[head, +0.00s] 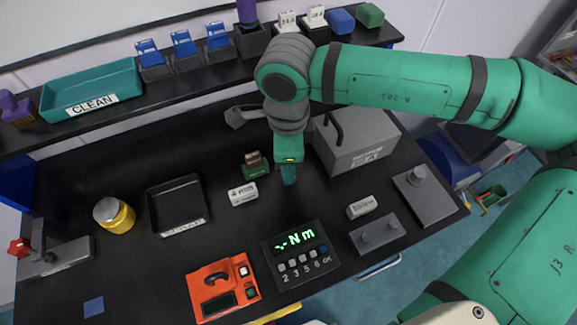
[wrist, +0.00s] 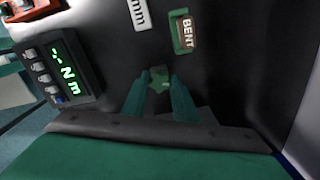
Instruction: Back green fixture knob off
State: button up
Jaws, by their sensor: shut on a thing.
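My gripper (head: 289,174) points down over the middle of the black bench. In the wrist view its two green fingers (wrist: 160,88) stand on either side of a small green piece (wrist: 158,78), which looks like the green fixture knob, and are shut on it. In the head view the fingers hide this piece. The fixture body under it is mostly hidden, so I cannot tell how far the knob is turned.
A green holder labelled BENT (wrist: 183,32) stands close by. The torque display (head: 300,252), black tray (head: 178,205) and orange device (head: 222,287) lie around the bench. A large grey box (head: 355,145) stands just right of my gripper.

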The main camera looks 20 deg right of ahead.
jog(key=n, duration=0.4)
jog(key=shift+n, duration=0.3)
jog(key=o, duration=0.9)
